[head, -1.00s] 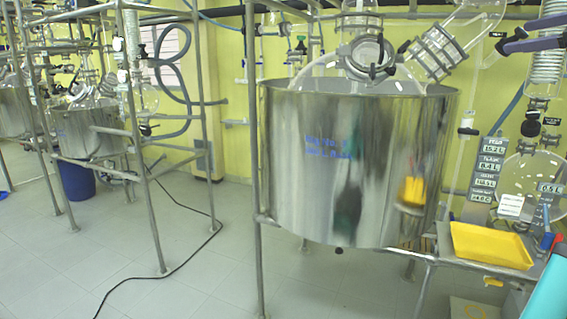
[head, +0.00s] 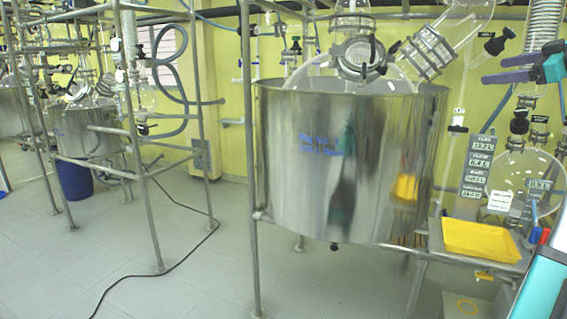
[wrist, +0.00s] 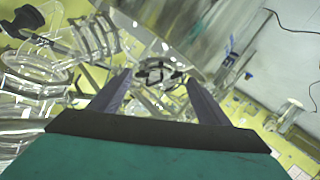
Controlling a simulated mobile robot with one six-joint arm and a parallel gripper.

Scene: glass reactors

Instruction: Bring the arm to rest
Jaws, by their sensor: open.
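My gripper (head: 492,70) is at the upper right of the head view, to the right of the glass fittings above the steel vessel. Its two purple fingers are apart with nothing between them, pointing left. In the wrist view the open fingers (wrist: 158,78) point away over the teal gripper body, with glassware and metal frame beyond them. My arm runs down the right edge of the head view.
A large steel vessel (head: 300,180) stands in a pipe frame. Glass joints (head: 430,52) rise above it, left of my gripper. A round glass flask (head: 525,175) and a yellow tray (head: 478,241) are below. Open floor (head: 180,270) lies at left.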

